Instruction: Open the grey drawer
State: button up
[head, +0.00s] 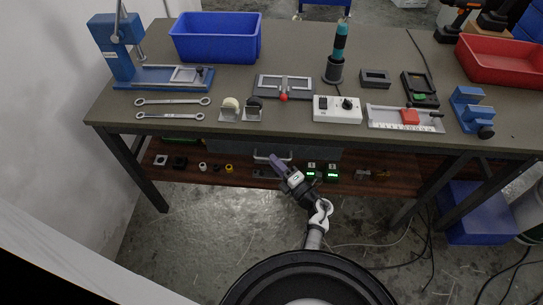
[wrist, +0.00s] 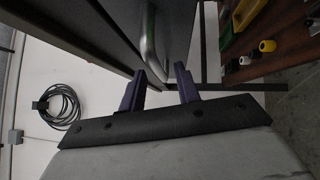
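The grey drawer (head: 325,152) hangs under the workbench top, with a pale bar handle (head: 262,158) on its front. In the wrist view, a grey panel that looks like the drawer front (wrist: 177,28) is at the top, with the curved metal handle (wrist: 152,45) beside it. My gripper (head: 274,158) reaches up to the handle and partly hides it in the head view. In the wrist view my gripper (wrist: 160,72) has its two purple fingers apart. The handle's near end shows between the fingertips, closer to the left finger. Whether it touches a finger, I cannot tell.
The brown lower shelf (head: 392,179) carries several small items and sits below the drawer. The bench top (head: 290,40) holds a blue bin (head: 217,38), a red bin (head: 503,60) and several tools. Bench legs stand at both sides. Bare floor lies in front.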

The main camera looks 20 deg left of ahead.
jog(key=shift+x, duration=1.35)
jog(key=shift+c, duration=0.4)
grip_shut()
